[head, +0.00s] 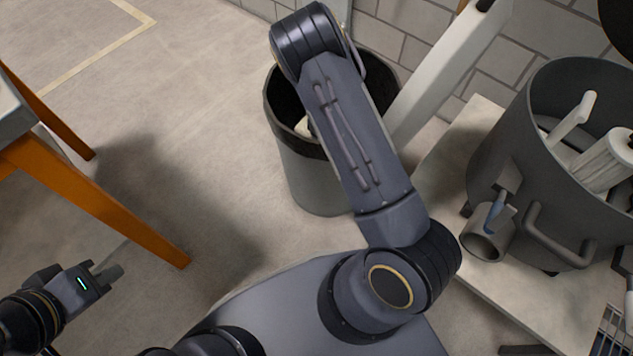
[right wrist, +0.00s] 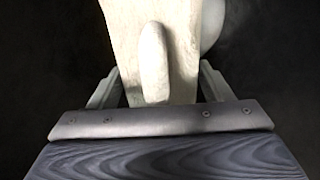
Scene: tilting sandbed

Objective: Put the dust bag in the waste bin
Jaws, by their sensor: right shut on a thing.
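The waste bin (head: 316,182) is a grey cylinder with a dark liner, standing on the floor at the upper middle of the head view. My right arm reaches over it and covers part of its mouth. My right gripper (right wrist: 158,84) is shut on the cream dust bag (right wrist: 183,62) in the right wrist view, with darkness all around it. In the head view that gripper is hidden behind my arm; a small pale piece, likely the bag, shows inside the bin's mouth. My left gripper (head: 106,272) is at the lower left, far from the bin, its finger gap unclear.
A large dark pot (head: 505,130) with pale parts inside stands on a light platform (head: 440,190) at the right. A small grey cup (head: 482,240) is beside it. An orange-legged table (head: 110,210) is at the left. A block wall (head: 415,40) rises behind the bin.

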